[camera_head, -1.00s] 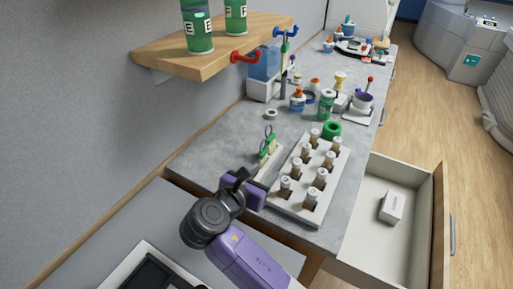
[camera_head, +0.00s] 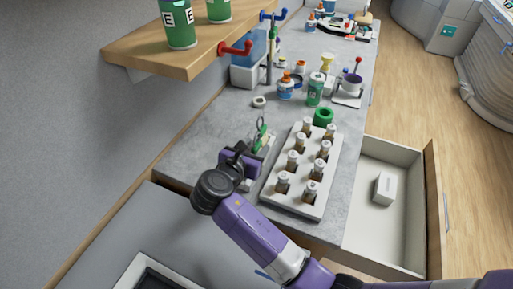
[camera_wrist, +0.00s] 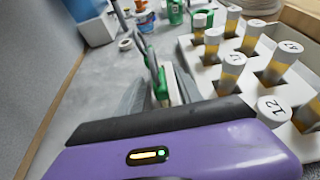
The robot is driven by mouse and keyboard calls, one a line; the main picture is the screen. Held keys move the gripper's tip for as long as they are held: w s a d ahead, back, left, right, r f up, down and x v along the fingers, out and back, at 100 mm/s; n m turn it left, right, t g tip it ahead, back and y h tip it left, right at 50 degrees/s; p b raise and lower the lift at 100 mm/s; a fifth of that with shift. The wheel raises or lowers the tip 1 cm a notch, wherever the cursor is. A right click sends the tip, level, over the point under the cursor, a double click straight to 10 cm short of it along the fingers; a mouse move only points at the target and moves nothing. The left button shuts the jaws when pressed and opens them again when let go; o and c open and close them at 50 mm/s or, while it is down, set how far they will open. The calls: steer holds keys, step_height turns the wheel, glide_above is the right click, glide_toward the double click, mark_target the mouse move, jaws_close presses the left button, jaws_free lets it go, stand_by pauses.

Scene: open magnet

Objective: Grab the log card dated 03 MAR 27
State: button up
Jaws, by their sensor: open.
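My gripper (camera_head: 250,158) is low over the grey counter, left of the white vial rack. In the wrist view, its grey fingers (camera_wrist: 158,82) are open. A green upright piece (camera_wrist: 160,88) with a thin pale, card-like edge (camera_wrist: 174,88) beside it stands between or just beyond the fingers. I cannot tell if either finger touches it. Dark metal loops rise above the green piece (camera_head: 262,133) in the head view. No date or writing is readable, so I cannot tell which log card this is. My gripper hides the near part.
The vial rack (camera_head: 320,203) with several capped vials stands close on the right. An open drawer (camera_head: 362,215) holds a white box (camera_head: 384,188). A wooden shelf (camera_head: 195,56) overhangs at the upper left. Bottles (camera_head: 315,90) and a green ring (camera_head: 323,116) stand farther back.

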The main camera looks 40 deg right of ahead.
steer(key=shift+w+d+f, duration=0.2)
steer(key=shift+w+d, duration=0.05)
steer(key=shift+d, duration=0.3)
jaws_close()
steer(key=shift+r, duration=0.1)
